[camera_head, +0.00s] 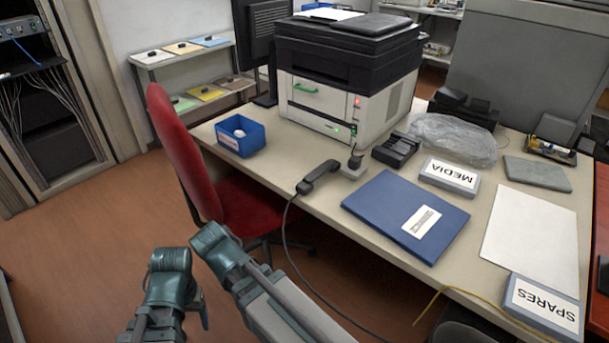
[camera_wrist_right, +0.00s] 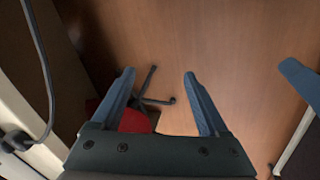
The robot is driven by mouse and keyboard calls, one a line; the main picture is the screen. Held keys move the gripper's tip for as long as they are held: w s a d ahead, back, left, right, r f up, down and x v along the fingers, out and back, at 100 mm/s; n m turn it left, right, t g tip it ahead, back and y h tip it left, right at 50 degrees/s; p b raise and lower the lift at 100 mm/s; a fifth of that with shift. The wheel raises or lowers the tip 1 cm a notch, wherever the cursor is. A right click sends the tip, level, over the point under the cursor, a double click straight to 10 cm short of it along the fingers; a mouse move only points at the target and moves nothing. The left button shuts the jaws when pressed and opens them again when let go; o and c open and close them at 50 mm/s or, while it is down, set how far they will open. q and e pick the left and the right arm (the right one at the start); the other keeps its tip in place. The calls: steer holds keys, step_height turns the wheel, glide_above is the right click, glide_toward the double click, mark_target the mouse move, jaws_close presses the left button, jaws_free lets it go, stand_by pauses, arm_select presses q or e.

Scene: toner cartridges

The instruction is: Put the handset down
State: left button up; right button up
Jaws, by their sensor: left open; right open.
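The black handset (camera_head: 320,177) lies at the desk's front edge, just left of a small grey stand with a black top (camera_head: 353,166). Its dark cord hangs over the edge toward the floor. In the right wrist view a dark piece at the cord's end (camera_wrist_right: 17,140) shows at the far left. My left gripper (camera_head: 182,312) is open, low in front of the desk and well away from the handset. My right gripper (camera_wrist_right: 160,88) is open and empty above the floor; my own arm hides it in the head view.
A red chair (camera_head: 185,150) stands between my arms and the desk (camera_head: 300,150). A blue bin (camera_head: 240,135), a printer (camera_head: 345,95), a black device (camera_head: 395,149) and a blue folder (camera_head: 400,205) are on the desk. Bare desk shows left of the handset.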

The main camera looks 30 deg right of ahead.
steer(key=w+d+r+m+t+h, duration=0.2)
steer(key=w+d+r+m+h, duration=0.3)
steer(key=w+d+m, duration=0.5)
steer(key=m+t+h, duration=0.2)
steer(key=m+h, duration=0.3)
glide_toward(318, 170)
steer(key=b+x, duration=0.3)
steer(key=x, duration=0.1)
steer(key=shift+s+d+r, duration=0.1)
steer(key=shift+s, duration=0.05)
steer(key=b+x, duration=0.2)
steer(key=x, duration=0.3)
jaws_close()
